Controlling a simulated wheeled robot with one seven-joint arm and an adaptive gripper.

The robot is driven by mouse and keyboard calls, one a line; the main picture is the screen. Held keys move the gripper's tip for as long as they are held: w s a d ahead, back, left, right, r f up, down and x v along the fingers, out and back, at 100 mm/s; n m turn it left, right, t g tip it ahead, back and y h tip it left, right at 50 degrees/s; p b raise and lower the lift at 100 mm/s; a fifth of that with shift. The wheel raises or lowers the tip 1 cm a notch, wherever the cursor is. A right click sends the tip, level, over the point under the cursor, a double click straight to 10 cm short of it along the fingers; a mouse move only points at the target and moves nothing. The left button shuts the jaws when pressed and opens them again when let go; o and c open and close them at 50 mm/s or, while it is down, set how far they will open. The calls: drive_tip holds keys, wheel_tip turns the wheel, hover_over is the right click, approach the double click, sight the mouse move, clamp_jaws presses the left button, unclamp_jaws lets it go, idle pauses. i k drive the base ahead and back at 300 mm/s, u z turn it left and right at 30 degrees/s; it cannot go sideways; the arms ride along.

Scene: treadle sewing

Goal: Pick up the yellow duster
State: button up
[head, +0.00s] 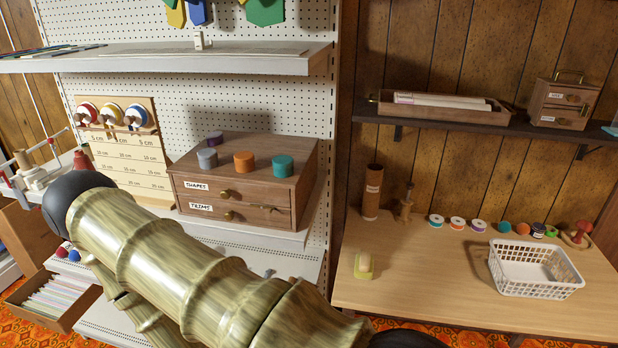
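I cannot tell for sure which thing is the yellow duster. A small yellow-green block with a pale top (363,266) sits on the light wood table (440,290), near its left edge. A yellow flat piece (176,14) hangs at the top left on the pegboard, cut off by the picture's upper edge. My arm crosses the lower left and middle of the view. My gripper is not in view.
A white basket (535,270) stands at the table's right. Several spools and a dark brown cylinder (372,192) line its back. A wooden drawer box (245,180) sits on the left shelf. The table's front middle is clear.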

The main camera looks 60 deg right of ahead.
sight(364, 264)
drive_tip(key=u, duration=0.1)
drive_tip(key=k, duration=1.15)
drive_tip(key=z, duration=1.55)
drive_tip(key=i, duration=0.35)
drive_tip(key=u, duration=0.1)
